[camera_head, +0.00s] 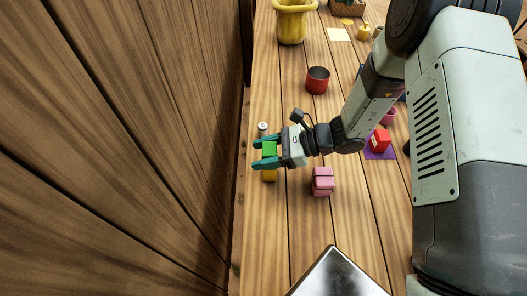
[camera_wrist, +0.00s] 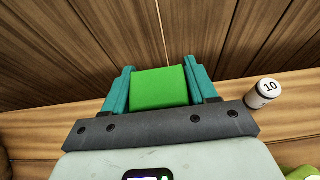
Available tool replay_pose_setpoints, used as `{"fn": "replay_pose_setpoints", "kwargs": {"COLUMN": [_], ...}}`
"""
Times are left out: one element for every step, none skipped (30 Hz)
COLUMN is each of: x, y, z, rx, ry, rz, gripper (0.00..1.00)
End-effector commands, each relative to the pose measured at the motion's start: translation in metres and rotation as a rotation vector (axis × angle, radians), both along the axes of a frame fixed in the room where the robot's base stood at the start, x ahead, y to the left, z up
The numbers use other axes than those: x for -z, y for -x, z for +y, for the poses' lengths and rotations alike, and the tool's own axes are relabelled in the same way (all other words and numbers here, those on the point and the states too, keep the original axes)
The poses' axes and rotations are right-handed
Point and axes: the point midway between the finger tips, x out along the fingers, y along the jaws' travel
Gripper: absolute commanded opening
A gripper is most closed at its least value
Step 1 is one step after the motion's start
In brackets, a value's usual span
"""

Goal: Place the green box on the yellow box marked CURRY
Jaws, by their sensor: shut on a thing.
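The green box (camera_head: 269,149) is between the teal fingers of my gripper (camera_head: 265,154) in the head view. In the wrist view the green box (camera_wrist: 160,88) fills the space between both fingers of my gripper (camera_wrist: 160,85), which is shut on it. A yellow box (camera_head: 269,175) shows partly below the gripper's lower finger in the head view. The finger covers part of it and no marking on it can be read. Whether the green box touches the yellow box cannot be told.
A white cylinder marked 10 (camera_wrist: 267,88) stands close beside the gripper. A pink box (camera_head: 323,181) is to the right, a red cup (camera_head: 317,80) farther back. A red object (camera_head: 380,140) sits on a purple mat (camera_head: 372,154). A metal plate (camera_head: 338,277) is at the front.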

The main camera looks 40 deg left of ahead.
Motion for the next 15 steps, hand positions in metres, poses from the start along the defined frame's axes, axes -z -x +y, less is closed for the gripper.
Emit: {"fn": "replay_pose_setpoints", "kwargs": {"x": [-0.0003,-0.0001,0.0006,0.0014,0.0024,0.0022,0.0021,0.0021,0.0021,0.0021,0.0021,0.0021,0.0021,0.0021,0.0021], "y": [0.0001,0.0001,0.0002,0.0002,0.0002,0.0003,0.0002,0.0002,0.0002,0.0002,0.0002,0.0002,0.0002,0.0002,0.0002], "z": [-0.0001,0.0000,-0.0001,-0.0001,-0.0001,0.0000,-0.0001,-0.0001,-0.0001,-0.0001,-0.0001,-0.0001,-0.0001,-0.0001,-0.0001], "rx": [0.000,0.000,0.000,0.000,0.000,0.000,0.000,0.000,-0.001,-0.001,-0.001,0.000,-0.001,-0.001,-0.001], "ry": [-0.001,-0.001,0.000,0.000,0.000,0.000,0.000,0.000,0.000,0.000,0.000,0.000,0.000,0.000,0.000], "rz": [0.001,0.001,0.001,0.001,0.001,0.001,0.001,0.001,0.002,0.002,0.002,0.001,0.002,0.002,0.002], "gripper": [0.26,0.26,0.26,0.26,0.26,0.62,0.67,0.71,0.77,0.82,0.83,0.83,0.83,0.83,0.83]}}
